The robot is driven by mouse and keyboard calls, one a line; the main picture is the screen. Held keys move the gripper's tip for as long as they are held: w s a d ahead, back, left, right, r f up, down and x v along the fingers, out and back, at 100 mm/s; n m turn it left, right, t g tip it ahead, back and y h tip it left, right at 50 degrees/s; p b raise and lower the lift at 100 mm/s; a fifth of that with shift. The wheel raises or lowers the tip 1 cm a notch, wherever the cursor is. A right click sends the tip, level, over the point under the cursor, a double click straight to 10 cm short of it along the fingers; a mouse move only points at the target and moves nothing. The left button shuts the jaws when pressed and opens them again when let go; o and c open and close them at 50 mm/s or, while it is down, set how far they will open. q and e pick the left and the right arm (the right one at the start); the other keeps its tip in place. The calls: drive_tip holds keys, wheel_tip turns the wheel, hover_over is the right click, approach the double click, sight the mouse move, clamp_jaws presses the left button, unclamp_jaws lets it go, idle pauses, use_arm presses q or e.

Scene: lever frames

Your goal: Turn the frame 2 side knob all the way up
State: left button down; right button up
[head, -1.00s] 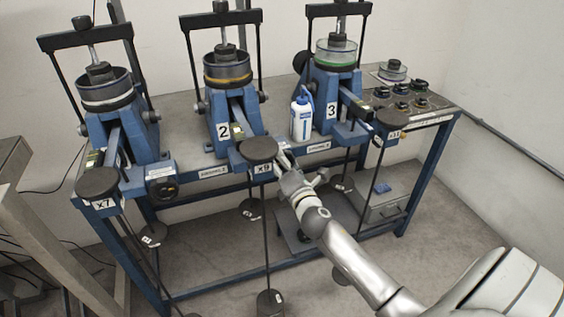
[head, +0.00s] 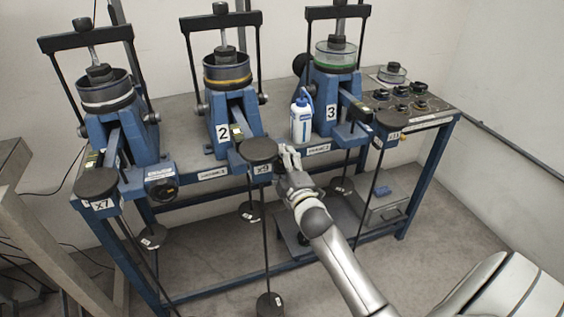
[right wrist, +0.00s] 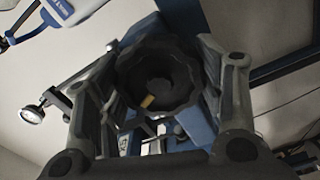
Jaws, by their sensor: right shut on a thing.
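Frame 2 (head: 222,110) is the middle blue lever frame, marked with a "2". Its black disc weight (head: 258,150) hangs at the front end of its lever. My right gripper (head: 290,158) is just right of that weight, at the bench's front edge. In the right wrist view, a dark scalloped knob (right wrist: 158,70) sits between the two fingers of my right gripper (right wrist: 163,80), which are shut on it. The knob has a small yellow mark low on its face. In the head view, the gripper hides the knob. My left gripper is not in view.
Frame 1 (head: 115,125) stands at the left and frame 3 (head: 332,100) at the right. A white and blue bottle (head: 302,119) stands between frames 2 and 3, behind my gripper. Rods with weights hang in front of the bench. The floor at the right is clear.

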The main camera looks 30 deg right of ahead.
drive_tip(key=o, duration=1.1)
drive_tip(key=shift+d+r+m, duration=0.1)
drive_tip(key=shift+r+m, duration=0.15)
drive_tip(key=shift+m, duration=0.35)
drive_tip(key=shift+c, duration=0.2)
drive_tip(key=shift+o, duration=1.1)
drive_tip(key=shift+w, duration=0.1)
drive_tip(key=shift+o, duration=0.5)
drive_tip(key=shift+w+f, duration=0.15)
drive_tip(key=shift+f, duration=0.1)
use_arm(q)
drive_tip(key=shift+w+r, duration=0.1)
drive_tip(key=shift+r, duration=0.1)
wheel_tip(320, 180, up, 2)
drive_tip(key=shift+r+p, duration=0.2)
drive_tip(key=shift+p, duration=0.85)
use_arm(e)
drive_tip(key=v, duration=0.6)
